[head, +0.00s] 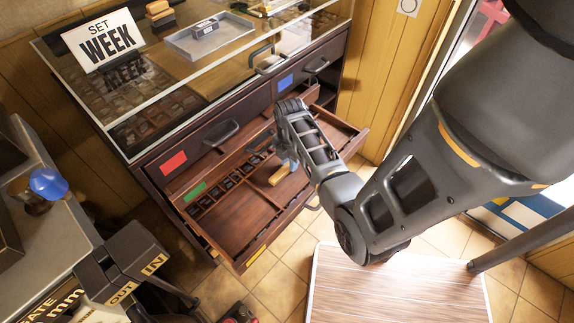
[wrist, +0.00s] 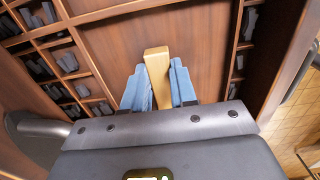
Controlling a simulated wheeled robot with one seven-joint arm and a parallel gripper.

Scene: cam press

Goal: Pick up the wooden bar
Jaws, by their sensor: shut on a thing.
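The wooden bar (wrist: 156,64) is a short, light tan block. In the wrist view it stands between the two blue fingers of my gripper (wrist: 154,84), which is shut on it. Its far end sticks out past the fingertips over the bare brown floor of an open drawer. In the head view the bar (head: 279,175) shows beside my gripper (head: 287,163), over the open drawer (head: 237,215). Its near end is hidden by the gripper. I cannot tell whether the bar touches the drawer floor.
The drawer has small compartments with dark pieces (wrist: 38,66) along its sides. The glass-topped cabinet (head: 115,140) stands behind it, with a "SET WEEK" sign (head: 103,41) and a grey tray (head: 208,38). A wood-topped surface (head: 395,290) lies at front right; a blue knob (head: 48,184) is at left.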

